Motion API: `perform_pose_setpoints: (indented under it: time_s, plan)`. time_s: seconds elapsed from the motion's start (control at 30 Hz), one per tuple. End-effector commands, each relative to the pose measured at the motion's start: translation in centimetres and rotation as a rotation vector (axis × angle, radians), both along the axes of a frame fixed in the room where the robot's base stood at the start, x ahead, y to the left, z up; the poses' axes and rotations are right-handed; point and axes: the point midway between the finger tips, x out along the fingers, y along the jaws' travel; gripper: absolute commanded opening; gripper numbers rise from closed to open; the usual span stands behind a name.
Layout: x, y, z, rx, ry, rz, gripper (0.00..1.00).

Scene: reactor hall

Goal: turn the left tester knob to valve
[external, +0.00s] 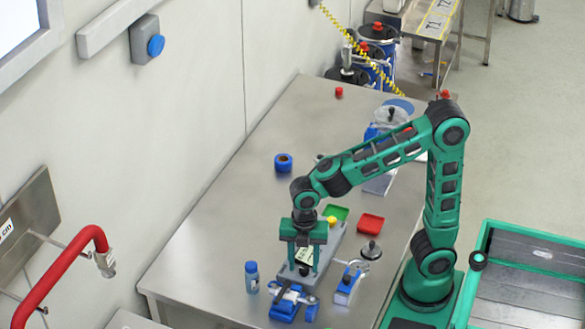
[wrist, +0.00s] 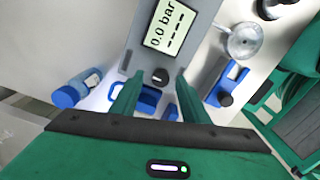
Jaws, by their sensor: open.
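The tester is a grey box (external: 333,240) on the steel bench, and its grey face (wrist: 197,40) shows in the wrist view. Its display (wrist: 168,24) reads 0.0 bar with dashes below. A round black knob (wrist: 160,76) sits below the display; I cannot tell what its mark points to. My gripper (external: 303,268) points down over the near end of the tester. In the wrist view the fingers of my gripper (wrist: 155,88) are apart, one on each side of the knob, with gaps and nothing held. Whether a second knob is hidden I cannot tell.
A blue-capped bottle (external: 252,278) stands left of the tester. A blue device (external: 286,306) lies at its near end, and another blue-and-black device (external: 348,284) at its right. Red (external: 370,222) and green (external: 341,211) trays lie beyond.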

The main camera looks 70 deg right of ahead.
Motion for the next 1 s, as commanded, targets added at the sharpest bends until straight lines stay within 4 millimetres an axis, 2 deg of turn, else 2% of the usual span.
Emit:
perform_pose_setpoints:
  time_s: [0.13, 0.4, 0.57, 0.6, 1.0]
  plan:
    - [-0.03, -0.02, -0.72, 0.000, 0.001, 0.000, 0.41]
    - [0.00, -0.02, -0.80, 0.000, 0.000, -0.001, 0.41]
    - [0.00, -0.02, -0.78, 0.000, 0.000, -0.001, 0.03]
    - [0.01, -0.02, -0.78, 0.000, 0.000, -0.001, 0.00]
    - [0.12, -0.01, -0.72, 0.002, -0.003, -0.065, 0.00]
